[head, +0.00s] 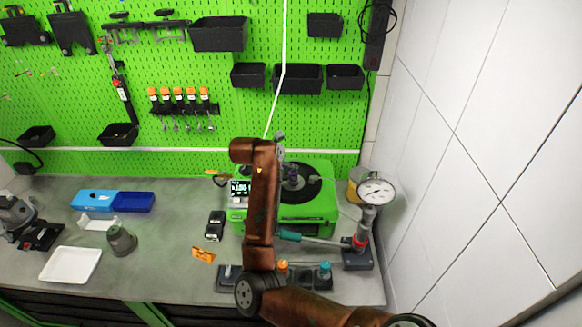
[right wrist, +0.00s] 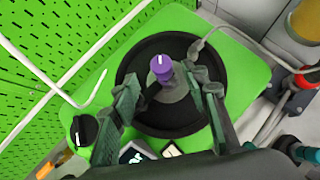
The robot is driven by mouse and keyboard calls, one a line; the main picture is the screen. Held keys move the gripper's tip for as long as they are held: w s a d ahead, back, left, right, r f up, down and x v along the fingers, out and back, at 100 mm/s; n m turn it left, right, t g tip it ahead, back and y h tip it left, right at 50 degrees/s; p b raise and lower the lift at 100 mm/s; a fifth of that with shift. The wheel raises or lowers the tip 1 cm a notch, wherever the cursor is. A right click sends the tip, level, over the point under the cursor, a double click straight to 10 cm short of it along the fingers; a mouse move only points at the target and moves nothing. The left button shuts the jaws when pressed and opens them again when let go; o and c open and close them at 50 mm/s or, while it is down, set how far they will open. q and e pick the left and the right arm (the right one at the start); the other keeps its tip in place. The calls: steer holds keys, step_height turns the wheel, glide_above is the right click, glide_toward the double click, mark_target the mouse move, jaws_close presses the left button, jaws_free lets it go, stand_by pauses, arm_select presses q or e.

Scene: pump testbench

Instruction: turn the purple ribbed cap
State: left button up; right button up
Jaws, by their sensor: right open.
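The purple ribbed cap (right wrist: 161,66) sits on a grey stem at the middle of a round black disc (right wrist: 190,125) on top of the green pump unit (right wrist: 245,75). In the head view the cap (head: 292,174) shows small, just right of my arm. My right gripper (right wrist: 171,83) is open in the right wrist view, with one finger on each side of the cap's stem and gaps visible. In the head view my arm hides the left part of the pump unit, and the gripper itself is largely hidden behind it. My left gripper is not in view.
A pressure gauge (head: 376,191) on a pipe stands right of the unit, close to the white tiled wall. A black holder (head: 310,278) with coloured bottles is in front. A white tray (head: 70,265) and blue bin (head: 112,201) lie left.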

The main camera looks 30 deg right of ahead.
steer(key=p+x, duration=0.1)
steer(key=x, duration=0.6)
steer(key=shift+d+f, duration=0.1)
steer(key=shift+d, duration=0.1)
jaws_close()
